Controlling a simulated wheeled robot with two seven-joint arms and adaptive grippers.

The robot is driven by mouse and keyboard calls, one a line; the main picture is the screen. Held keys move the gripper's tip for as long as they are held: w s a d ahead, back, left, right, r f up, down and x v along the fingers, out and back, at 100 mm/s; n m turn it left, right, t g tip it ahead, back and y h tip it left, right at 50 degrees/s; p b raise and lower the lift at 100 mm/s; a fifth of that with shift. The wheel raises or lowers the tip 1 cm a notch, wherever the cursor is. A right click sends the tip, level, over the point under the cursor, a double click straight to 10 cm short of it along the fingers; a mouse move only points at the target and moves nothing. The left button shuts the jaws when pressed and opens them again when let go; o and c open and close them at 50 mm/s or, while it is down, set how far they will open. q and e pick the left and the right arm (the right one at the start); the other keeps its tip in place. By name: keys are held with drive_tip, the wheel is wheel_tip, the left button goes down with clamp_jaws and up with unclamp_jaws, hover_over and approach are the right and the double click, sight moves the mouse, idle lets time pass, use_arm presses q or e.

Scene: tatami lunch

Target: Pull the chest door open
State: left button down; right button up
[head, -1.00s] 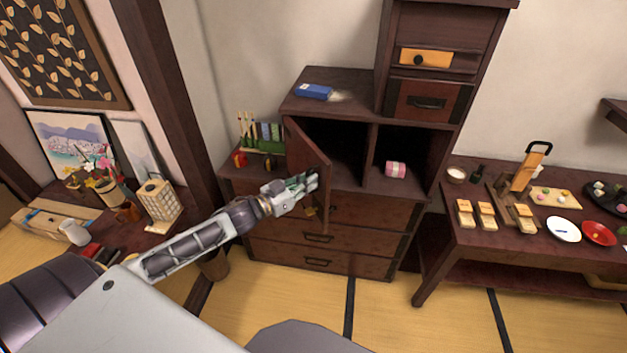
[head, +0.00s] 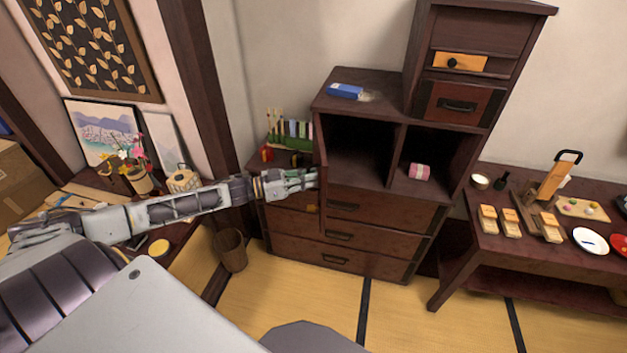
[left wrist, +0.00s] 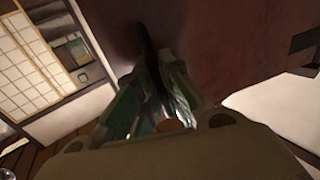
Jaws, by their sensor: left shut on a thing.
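The dark wooden chest (head: 372,235) stands against the wall. Its left compartment is open and looks empty. The chest door (head: 319,150) stands swung out and shows almost edge-on in the head view. In the left wrist view the dark red door panel (left wrist: 215,45) fills the upper middle. My left gripper (head: 308,181) is at the door; its green-tinted fingers (left wrist: 158,75) are closed around the dark door handle (left wrist: 146,42). The fingers hide part of the handle. My right gripper is not in view.
A pink roll (head: 419,172) lies in the right compartment. A blue box (head: 345,91) lies on top of the chest. A low table (head: 480,240) with food and dishes stands at right. A round bin (head: 231,251) stands left of the chest on the tatami.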

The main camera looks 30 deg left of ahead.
use_arm(q)
drive_tip(key=shift+m+g+h, duration=0.4)
drive_tip(key=shift+g, duration=0.1)
drive_tip(key=shift+s+a+p, duration=0.15)
drive_tip(key=shift+s+a, duration=0.15)
drive_tip(key=shift+a, duration=0.55)
drive_tip(key=shift+s+a+p, duration=0.15)
drive_tip(key=shift+s+a, duration=0.2)
drive_tip(key=shift+a, duration=0.45)
drive_tip(key=shift+s+a+p, duration=0.15)
drive_tip(key=shift+s+a, duration=0.15)
drive_tip(key=shift+a, duration=0.55)
drive_tip(key=shift+f, duration=0.1)
drive_tip(key=c, duration=1.6)
unclamp_jaws()
drive_tip(key=shift+o, duration=0.2)
drive_tip(key=shift+a, duration=0.1)
drive_tip(key=shift+s, duration=0.1)
drive_tip(key=v, duration=0.9)
drive_tip(key=shift+s+a, duration=0.1)
drive_tip(key=shift+a, duration=0.05)
